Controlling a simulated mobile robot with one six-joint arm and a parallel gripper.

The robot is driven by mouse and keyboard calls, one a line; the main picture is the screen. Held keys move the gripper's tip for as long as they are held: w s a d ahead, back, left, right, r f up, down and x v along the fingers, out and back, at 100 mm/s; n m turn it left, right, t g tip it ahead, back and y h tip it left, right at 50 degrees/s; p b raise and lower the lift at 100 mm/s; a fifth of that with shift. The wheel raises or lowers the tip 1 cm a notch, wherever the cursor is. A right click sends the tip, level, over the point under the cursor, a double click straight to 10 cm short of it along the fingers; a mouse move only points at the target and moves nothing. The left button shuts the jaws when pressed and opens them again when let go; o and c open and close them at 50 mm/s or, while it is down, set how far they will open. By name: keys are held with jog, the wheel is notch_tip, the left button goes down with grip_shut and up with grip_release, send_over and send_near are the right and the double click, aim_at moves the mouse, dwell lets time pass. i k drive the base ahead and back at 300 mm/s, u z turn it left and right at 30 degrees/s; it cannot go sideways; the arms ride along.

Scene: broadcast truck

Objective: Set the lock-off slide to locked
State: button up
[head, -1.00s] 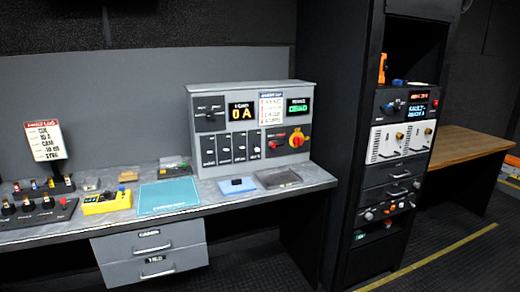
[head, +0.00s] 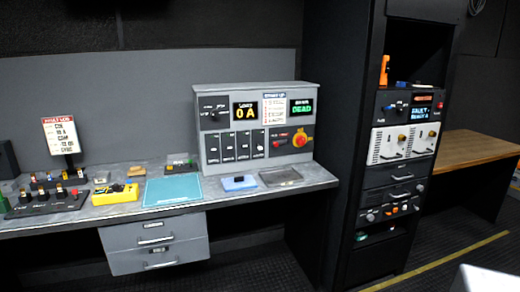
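The grey control console (head: 207,166) stands on the back of the bench. Its upper row has a switch panel, a display reading "0 A", a printed card and a green display reading "DEAD". At its lower right is a dark panel with a red-and-yellow rotary switch (head: 302,137) and a small red control (head: 281,142) to its left. I cannot tell for sure which part is the lock-off slide, or its position. My gripper is not in view. A pale grey shape cuts into the bottom right corner, possibly part of my arm.
The grey bench (head: 100,222) holds a teal mat (head: 172,190), a yellow meter (head: 115,194), a blue item (head: 239,183), a dark tray (head: 281,177) and knob boxes at left. A black equipment rack (head: 326,150) stands right of the bench. A wooden table (head: 470,148) is farther right.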

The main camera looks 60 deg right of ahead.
aim_at(275, 144)
jog(key=u, duration=0.5)
jog(key=k, duration=1.45)
jog(key=z, duration=0.9)
jog(key=i, duration=1.05)
jog(key=u, duration=0.1)
